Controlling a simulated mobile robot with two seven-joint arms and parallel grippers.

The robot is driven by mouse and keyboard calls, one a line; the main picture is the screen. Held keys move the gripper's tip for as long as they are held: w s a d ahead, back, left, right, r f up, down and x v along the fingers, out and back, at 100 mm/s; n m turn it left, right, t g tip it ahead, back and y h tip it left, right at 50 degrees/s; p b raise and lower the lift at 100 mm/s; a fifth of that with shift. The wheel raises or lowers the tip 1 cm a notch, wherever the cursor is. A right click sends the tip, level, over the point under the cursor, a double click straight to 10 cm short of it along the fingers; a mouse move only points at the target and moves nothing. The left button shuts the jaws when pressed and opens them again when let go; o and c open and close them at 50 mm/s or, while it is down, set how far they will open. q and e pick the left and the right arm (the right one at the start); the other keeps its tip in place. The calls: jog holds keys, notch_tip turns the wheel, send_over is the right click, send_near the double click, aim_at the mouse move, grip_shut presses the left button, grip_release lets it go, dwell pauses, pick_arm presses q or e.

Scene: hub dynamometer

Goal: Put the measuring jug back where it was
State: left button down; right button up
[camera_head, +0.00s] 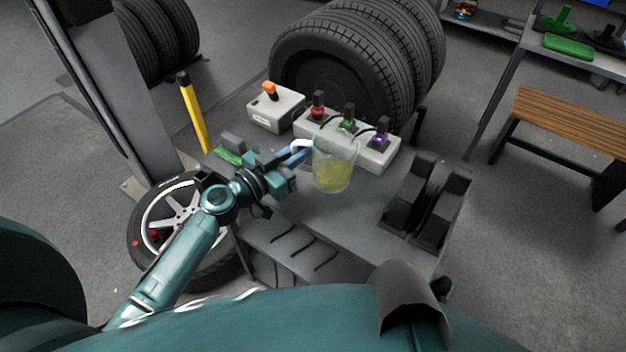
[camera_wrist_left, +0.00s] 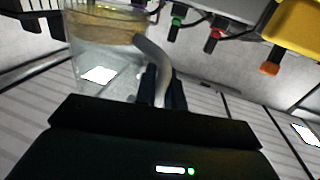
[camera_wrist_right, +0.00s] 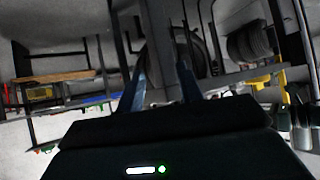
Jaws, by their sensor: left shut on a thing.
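The measuring jug (camera_head: 334,163) is clear, with yellowish liquid in its lower part and a pale handle on its left side. My left gripper (camera_head: 302,153) is shut on that handle, over the grey bench (camera_head: 345,212). The jug also shows in the left wrist view (camera_wrist_left: 105,45), with the handle between the fingers (camera_wrist_left: 161,88). I cannot tell whether the jug's base touches the bench top. My right gripper (camera_wrist_right: 160,85) shows only in the right wrist view, its two fingers apart with nothing seen between them.
Behind the jug stand a white switch box (camera_head: 375,151) with red, green and purple levers and a box with an orange lever (camera_head: 276,110). Black pedals (camera_head: 428,200) stand to the right. Large tyres (camera_head: 345,60) are behind. A green item (camera_head: 229,157) lies at left.

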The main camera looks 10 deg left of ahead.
pick_arm(q)
notch_tip(320, 180, down, 6)
jog(key=shift+f+b, duration=0.15)
jog(key=shift+b, duration=0.3)
pick_arm(e)
jog(key=shift+w+a+r, duration=0.1)
jog(key=shift+a+r, duration=0.1)
jog(key=shift+a, duration=0.1)
pick_arm(q)
jog(key=shift+f, duration=0.15)
pick_arm(e)
jog(key=shift+f, duration=0.1)
pick_arm(q)
jog(key=shift+f+b, duration=0.2)
jog(key=shift+b, duration=0.2)
jog(key=c, duration=1.5)
grip_release()
jog(key=shift+r, duration=0.1)
pick_arm(e)
jog(key=shift+w+a, duration=0.2)
